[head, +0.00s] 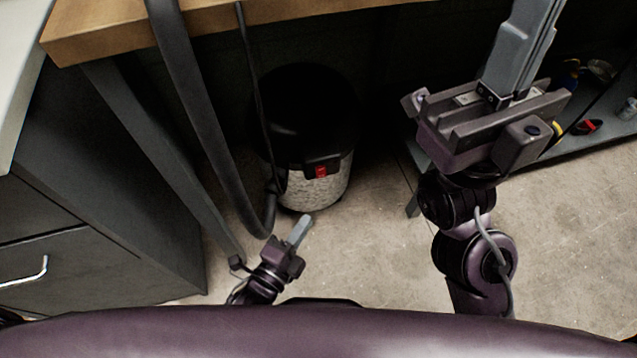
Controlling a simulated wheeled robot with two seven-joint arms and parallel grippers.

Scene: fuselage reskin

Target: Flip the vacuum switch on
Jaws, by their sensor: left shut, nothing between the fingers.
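The vacuum (318,188) stands on the floor under the workbench, with a black top and a speckled light-grey lower body. Its red switch (321,171) sits on a black panel at the front. Whether the switch is on or off is too small to tell. My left gripper (303,222) is shut and empty, low in front of the vacuum and apart from it, fingers pointing up toward it. My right gripper (535,25) is raised at the upper right, away from the vacuum. Its fingertips run off the top edge, so its opening is unclear.
A dark hose (205,120) hangs from the wooden workbench (100,28) down beside the vacuum's left side. A grey bench leg (165,150) and drawer cabinet (90,250) stand at left. A low shelf (590,140) with small items is at right. Floor before the vacuum is clear.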

